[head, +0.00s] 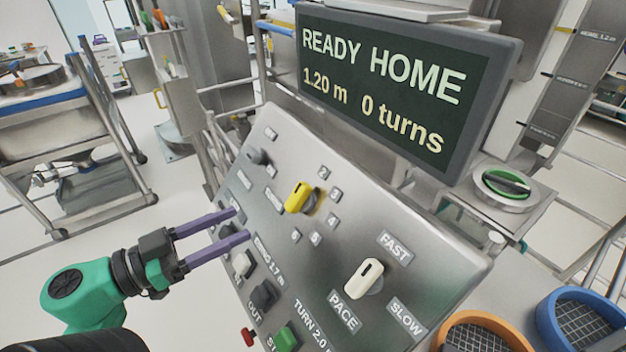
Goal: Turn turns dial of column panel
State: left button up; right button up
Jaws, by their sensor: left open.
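The column panel (262,122) is a sloped grey metal board with dials, buttons and labels. A white-handled dial (363,279) labelled PACE, FAST and SLOW sits lower right. The display (390,85) above reads READY HOME, 1.20 m, 0 turns. My left gripper (241,224), with two purple fingers, is open and empty at the panel's left side, left of and below the yellow dial, apart from it. My right gripper is out of view.
Near my left fingers are a light button (243,264), a dark button (264,295), a green button (286,339) and a red knob (248,336). A grey knob (257,157) sits at the upper left. Orange and blue round baskets (575,318) stand at lower right. A steel cart (62,125) stands left.

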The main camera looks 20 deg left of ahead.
pick_arm(q)
jog(key=p, duration=0.2)
send_near(293, 197)
jog(key=x, duration=0.2)
jog(key=p+x, duration=0.1)
jog(key=x, duration=0.7)
jog(key=shift+r+p, duration=0.15)
jog(key=shift+p, duration=0.2)
jog(key=shift+w+d, duration=0.1)
jog(key=shift+w, duration=0.2)
jog(key=shift+s, duration=0.1)
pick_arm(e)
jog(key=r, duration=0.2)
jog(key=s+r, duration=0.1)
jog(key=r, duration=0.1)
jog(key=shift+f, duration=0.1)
pick_arm(q)
grip_shut()
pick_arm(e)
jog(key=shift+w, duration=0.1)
